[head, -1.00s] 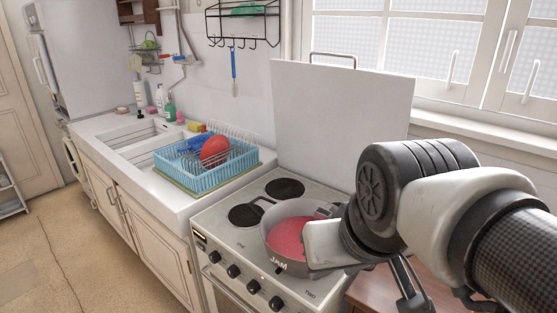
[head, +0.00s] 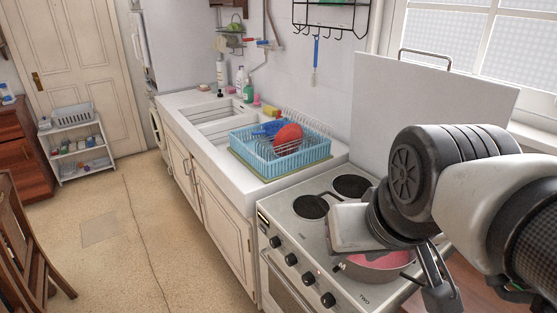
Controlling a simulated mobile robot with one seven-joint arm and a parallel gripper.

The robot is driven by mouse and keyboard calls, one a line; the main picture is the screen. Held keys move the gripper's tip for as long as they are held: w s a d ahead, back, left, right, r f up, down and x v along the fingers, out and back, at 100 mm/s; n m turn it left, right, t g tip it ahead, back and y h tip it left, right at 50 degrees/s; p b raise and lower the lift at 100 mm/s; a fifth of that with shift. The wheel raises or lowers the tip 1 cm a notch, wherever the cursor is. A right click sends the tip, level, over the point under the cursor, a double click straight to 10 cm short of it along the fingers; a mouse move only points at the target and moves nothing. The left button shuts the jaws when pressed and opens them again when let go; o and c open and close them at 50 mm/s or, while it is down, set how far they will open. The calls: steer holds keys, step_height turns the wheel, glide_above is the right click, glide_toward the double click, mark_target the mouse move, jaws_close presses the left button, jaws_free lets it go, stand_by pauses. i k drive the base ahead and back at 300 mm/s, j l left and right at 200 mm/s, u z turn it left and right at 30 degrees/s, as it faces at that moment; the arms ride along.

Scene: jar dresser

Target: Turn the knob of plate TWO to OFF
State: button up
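The white stove (head: 285,214) stands at the lower right, with a row of black knobs along its front. The knob nearest the right end (head: 328,300) is close to the label TWO (head: 364,297) on the stove top. Its pointer and any OFF mark are too small to read. A grey pot with red jam (head: 378,260) sits on the front right plate, partly hidden by my arm. My gripper (head: 438,285) is at the right, over or beside the pot's right side and apart from the knobs. Its fingertips are not clear enough to show whether it is open.
Two bare black plates (head: 311,207) lie at the stove's back and left. A raised white lid (head: 425,105) stands behind. A counter with a blue dish rack (head: 262,158) adjoins on the left. The floor (head: 110,240) in front is clear; a wooden chair (head: 25,245) is far left.

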mark_target(308, 280)
steer(key=z, duration=1.1)
steer(key=u, duration=0.4)
steer(key=k+u, duration=0.15)
steer(key=u, duration=0.2)
steer(key=k+u, duration=0.1)
steer(key=u, duration=0.3)
steer(key=k, duration=0.35)
steer(key=k+j, duration=0.1)
steer(key=i+j+u, duration=0.3)
steer(key=i+j, duration=0.4)
